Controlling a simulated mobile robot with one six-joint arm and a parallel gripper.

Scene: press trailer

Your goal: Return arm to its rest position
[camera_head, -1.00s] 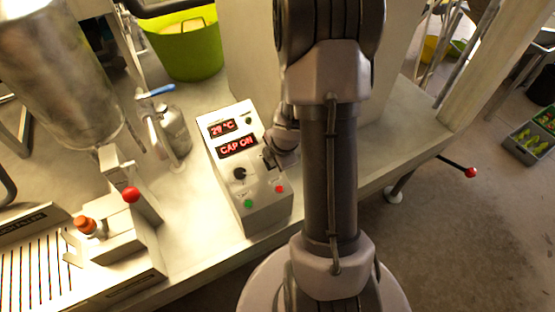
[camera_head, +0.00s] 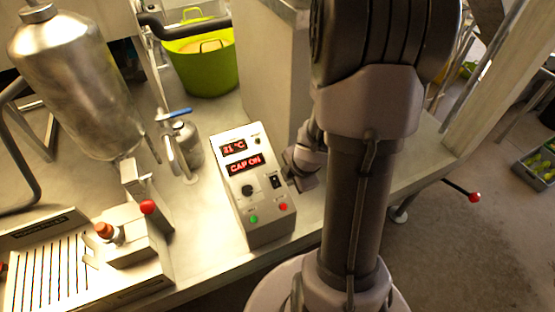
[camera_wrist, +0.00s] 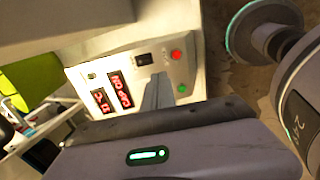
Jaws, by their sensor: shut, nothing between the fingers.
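My arm stands upright in front of the bench in the head view. The end of my arm shows only in part behind it, just right of the control box (camera_head: 258,190). In the wrist view my gripper (camera_wrist: 157,88) is shut and empty, with its fingers pointing toward the control box (camera_wrist: 130,75). The box has a red display reading "31 °C" and "CAP ON", a black knob, a black switch, and green and red buttons. The fingers overlap the panel in the wrist view; I cannot tell how far apart they are.
A device with a red ball knob (camera_head: 148,207) is at front left. A red-tipped lever (camera_head: 474,197) sticks out at right.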

